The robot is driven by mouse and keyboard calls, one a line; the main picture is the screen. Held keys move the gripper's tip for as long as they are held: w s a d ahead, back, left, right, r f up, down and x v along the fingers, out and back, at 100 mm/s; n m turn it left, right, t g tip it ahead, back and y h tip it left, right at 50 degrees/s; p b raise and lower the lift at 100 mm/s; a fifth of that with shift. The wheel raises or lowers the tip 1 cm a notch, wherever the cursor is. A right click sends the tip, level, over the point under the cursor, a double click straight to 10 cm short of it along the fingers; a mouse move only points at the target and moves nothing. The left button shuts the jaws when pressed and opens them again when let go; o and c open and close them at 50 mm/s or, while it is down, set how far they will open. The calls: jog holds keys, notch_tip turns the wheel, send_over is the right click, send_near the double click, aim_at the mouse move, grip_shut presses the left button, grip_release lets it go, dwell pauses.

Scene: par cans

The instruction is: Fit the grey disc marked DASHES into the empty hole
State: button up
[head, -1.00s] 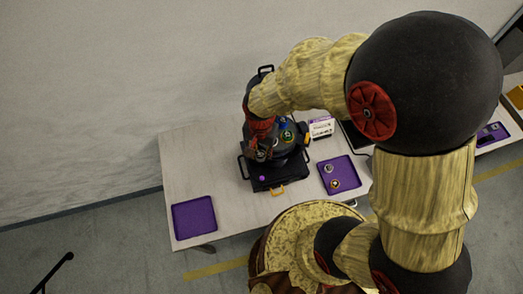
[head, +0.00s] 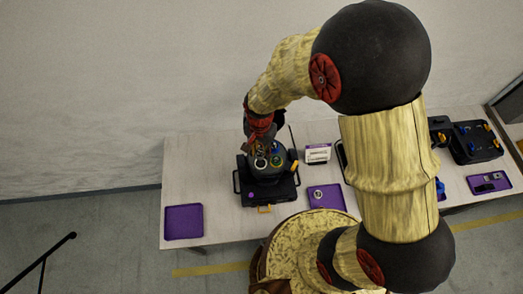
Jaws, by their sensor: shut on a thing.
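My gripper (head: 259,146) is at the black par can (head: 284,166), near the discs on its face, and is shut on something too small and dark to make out. Round discs show on the face, among them a pale one (head: 260,163) just below the fingers and another (head: 277,161) to its right. I cannot read any marking, so I cannot tell which is the grey DASHES disc. The empty hole cannot be made out. A small pale round piece (head: 318,194) lies in the purple tray (head: 334,190) to the right.
The par can stands on a black base (head: 278,194) on a pale table (head: 222,180). An empty purple tray (head: 184,222) lies at the left. A white box (head: 317,153) stands behind the right tray. My arm hides much of the right side.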

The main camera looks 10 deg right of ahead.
jog(key=shift+d+f, duration=0.2)
jog(key=shift+f, duration=0.2)
jog(key=shift+a+f+b, duration=0.2)
jog(key=shift+f+b, duration=0.7)
jog(key=shift+f, duration=0.2)
jog(key=shift+d+f+b, duration=0.15)
jog(key=shift+f+b, duration=0.3)
jog(key=shift+f, duration=0.35)
jog(key=shift+f+b, duration=0.45)
jog(key=shift+f, duration=0.15)
jog(key=shift+f+b, duration=0.55)
jog(key=shift+f, duration=0.15)
jog(key=o, duration=1.1)
notch_tip(320, 180, up, 12)
